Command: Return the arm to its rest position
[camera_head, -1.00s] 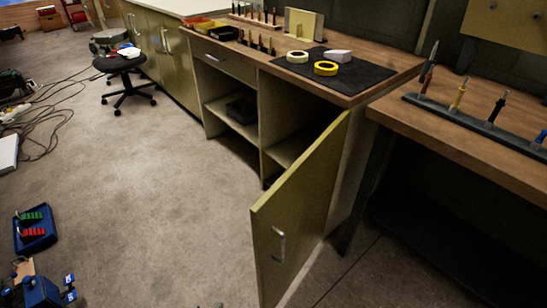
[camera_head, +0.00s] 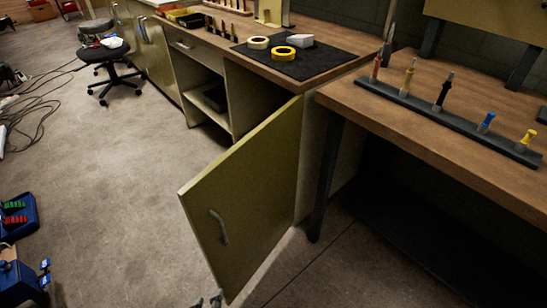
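My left gripper (camera_head: 207,301) shows only as small grey fingertips at the bottom edge, left of the open cabinet door's lower end. The two tips look spread apart with nothing between them. They appear apart from the door. The rest of the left arm is out of the picture. My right gripper and arm are not in view.
The olive cabinet door (camera_head: 248,197) stands swung open, its handle (camera_head: 219,227) facing me. The workbench (camera_head: 345,67) holds a black mat (camera_head: 330,61) with tape rolls. A second bench (camera_head: 420,130) with a screwdriver rack is at right.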

